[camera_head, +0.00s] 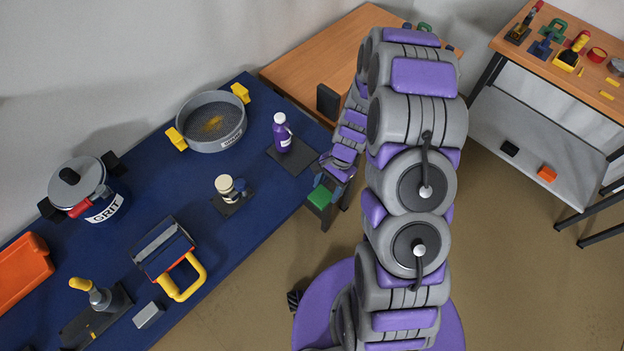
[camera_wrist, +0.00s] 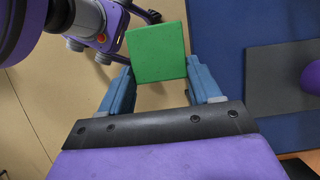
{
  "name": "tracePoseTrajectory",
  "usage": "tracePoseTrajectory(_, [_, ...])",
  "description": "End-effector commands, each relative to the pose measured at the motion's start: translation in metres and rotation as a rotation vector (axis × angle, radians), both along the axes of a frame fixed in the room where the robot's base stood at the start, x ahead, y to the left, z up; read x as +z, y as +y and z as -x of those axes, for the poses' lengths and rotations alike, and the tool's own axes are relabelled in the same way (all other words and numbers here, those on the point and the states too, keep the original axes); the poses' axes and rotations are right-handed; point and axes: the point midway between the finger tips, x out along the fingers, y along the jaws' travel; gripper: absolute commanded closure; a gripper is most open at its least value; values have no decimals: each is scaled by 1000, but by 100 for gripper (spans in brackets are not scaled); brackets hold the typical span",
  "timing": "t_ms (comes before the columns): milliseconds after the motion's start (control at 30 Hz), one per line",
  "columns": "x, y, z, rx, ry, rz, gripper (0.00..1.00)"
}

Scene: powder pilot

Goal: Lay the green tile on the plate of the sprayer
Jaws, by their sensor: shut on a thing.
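The green tile (camera_head: 320,197) is gripped in my gripper (camera_head: 331,181), beyond the right edge of the blue table and over the floor. In the wrist view the square tile (camera_wrist: 158,45) sits between the two blue fingers of my gripper (camera_wrist: 158,68). I cannot tell for certain that this is the sprayer.
The blue table (camera_head: 170,180) bears a sieve (camera_head: 212,121), a grit pot (camera_head: 88,190), a cream-topped device (camera_head: 225,183) on a dark base, a yellow-handled box (camera_head: 163,248) and an orange tray (camera_head: 22,272). A wooden table (camera_head: 310,65) stands behind. Another bench (camera_head: 570,75) stands right.

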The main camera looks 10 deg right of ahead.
Motion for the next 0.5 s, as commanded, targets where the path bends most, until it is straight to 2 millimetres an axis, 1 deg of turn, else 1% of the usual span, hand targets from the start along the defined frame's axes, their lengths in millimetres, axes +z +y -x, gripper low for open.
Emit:
tracePoseTrajectory(167, [1,-8,6,-1,-1,1,70])
tracePoseTrajectory(500, [1,-9,7,4,-1,0,70])
